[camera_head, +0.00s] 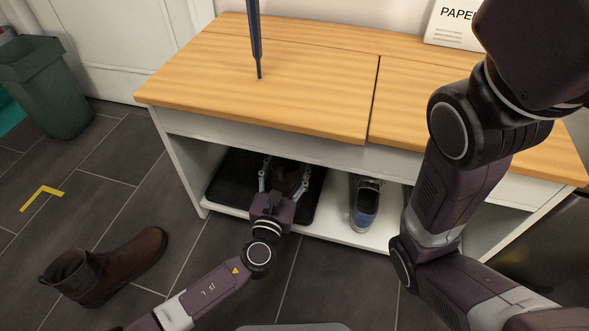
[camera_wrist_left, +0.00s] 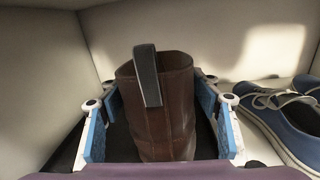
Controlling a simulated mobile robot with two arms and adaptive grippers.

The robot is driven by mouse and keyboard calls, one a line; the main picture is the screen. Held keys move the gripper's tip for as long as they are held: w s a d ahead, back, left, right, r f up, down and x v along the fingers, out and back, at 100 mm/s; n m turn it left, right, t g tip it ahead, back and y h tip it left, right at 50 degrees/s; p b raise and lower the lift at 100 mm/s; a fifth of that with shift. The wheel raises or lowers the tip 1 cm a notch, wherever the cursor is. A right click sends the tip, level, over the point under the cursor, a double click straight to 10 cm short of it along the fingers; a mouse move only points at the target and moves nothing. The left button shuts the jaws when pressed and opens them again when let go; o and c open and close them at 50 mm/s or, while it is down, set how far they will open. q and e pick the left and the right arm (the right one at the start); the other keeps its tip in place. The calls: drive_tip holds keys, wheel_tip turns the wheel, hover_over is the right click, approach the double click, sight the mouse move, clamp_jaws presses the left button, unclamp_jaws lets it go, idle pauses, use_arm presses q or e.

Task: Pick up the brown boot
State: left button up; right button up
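One brown boot (camera_wrist_left: 163,120) stands upright in the bench's lower compartment, with a dark pull loop at its top. In the head view this boot (camera_head: 286,177) is dark and partly hidden by my left gripper (camera_head: 276,181). My left gripper is open, with its blue-padded fingers on either side of the boot shaft and gaps showing in the left wrist view (camera_wrist_left: 160,135).
A blue shoe (camera_head: 365,205) sits right of the boot on the white shelf (camera_head: 343,232); a black mat (camera_head: 230,182) lies under the boot. The wooden bench top (camera_head: 200,80) overhangs the compartment. A thin dark rod (camera_head: 255,40) hangs above it. A green bin (camera_head: 52,90) stands left.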

use_arm(q)
clamp_jaws()
drive_tip(key=shift+r, duration=0.15)
